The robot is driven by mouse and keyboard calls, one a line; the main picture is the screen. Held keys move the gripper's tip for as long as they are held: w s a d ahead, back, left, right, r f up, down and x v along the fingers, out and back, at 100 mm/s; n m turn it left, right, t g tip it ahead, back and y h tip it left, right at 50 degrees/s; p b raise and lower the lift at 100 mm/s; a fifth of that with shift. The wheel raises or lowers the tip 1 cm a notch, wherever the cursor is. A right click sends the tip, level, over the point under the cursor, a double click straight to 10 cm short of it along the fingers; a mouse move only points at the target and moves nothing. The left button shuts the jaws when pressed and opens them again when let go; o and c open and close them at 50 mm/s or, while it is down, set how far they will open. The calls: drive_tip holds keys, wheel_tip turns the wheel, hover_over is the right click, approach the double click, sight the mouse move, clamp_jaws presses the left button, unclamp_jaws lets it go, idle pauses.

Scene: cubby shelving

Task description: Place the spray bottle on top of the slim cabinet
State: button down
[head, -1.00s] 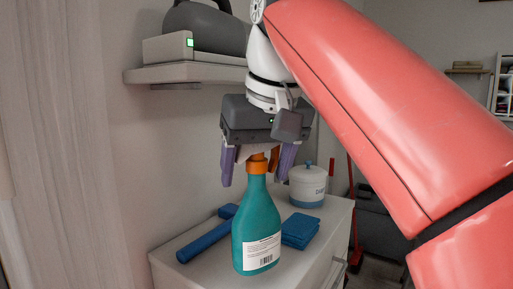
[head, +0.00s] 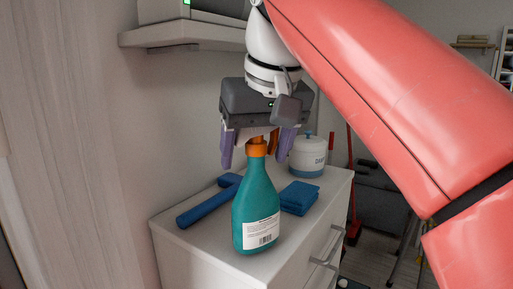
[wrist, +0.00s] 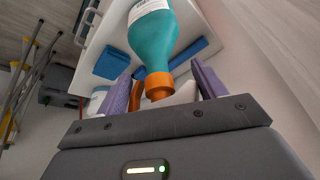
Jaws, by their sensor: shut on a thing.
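The spray bottle (head: 256,212) is teal with an orange neck and a white label. It hangs upright below my gripper (head: 258,145), over or on the top of the slim white cabinet (head: 190,254); I cannot tell whether its base touches. My gripper is shut on the bottle's orange spray head, with a purple finger on each side. In the wrist view the bottle (wrist: 153,45) extends away from between the fingers (wrist: 158,92), with the cabinet top behind it.
On the cabinet top are a blue squeegee-like tool (head: 205,208) at left, folded blue cloths (head: 299,197) at right and a white lidded canister (head: 308,157) at the back. A wall shelf (head: 185,34) with a device is above. A red-handled pole stands beyond the cabinet.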

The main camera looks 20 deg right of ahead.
drive_tip(key=shift+f+b, duration=0.4)
drive_tip(key=shift+f, duration=0.1)
drive_tip(key=shift+c, duration=0.6)
unclamp_jaws()
